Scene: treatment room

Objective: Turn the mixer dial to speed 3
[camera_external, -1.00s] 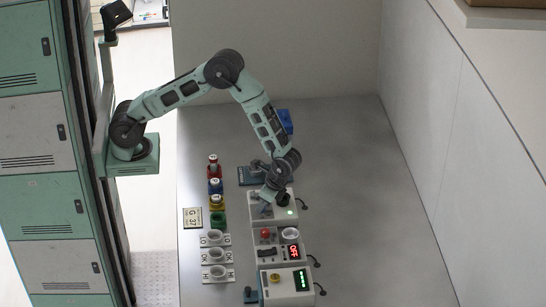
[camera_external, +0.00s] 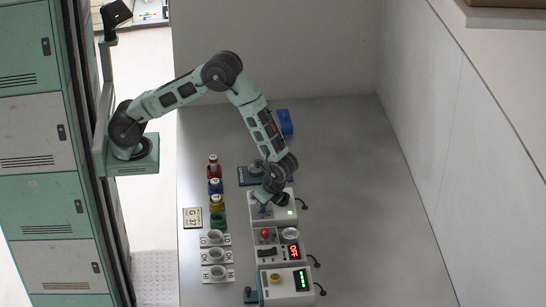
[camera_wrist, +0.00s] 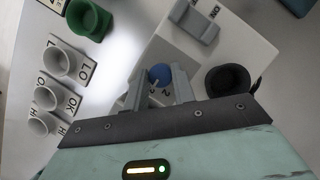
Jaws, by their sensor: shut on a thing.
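The mixer (camera_external: 257,218) is a pale box at the top of a column of devices on the table in the external view. It also fills the upper right of the wrist view (camera_wrist: 250,45). Its dial (camera_wrist: 160,72) is a small blue knob. Printed digits show beside the knob, one looking like a 2; the pointer's setting is hidden. My gripper (camera_wrist: 158,84) is shut on the knob, one grey finger on each side. In the external view my gripper (camera_external: 266,206) is low over the mixer's left part and hides most of the dial.
Coloured bottles (camera_external: 214,186) and labelled cup holders (camera_external: 216,256) line the left. The table's right side is clear.

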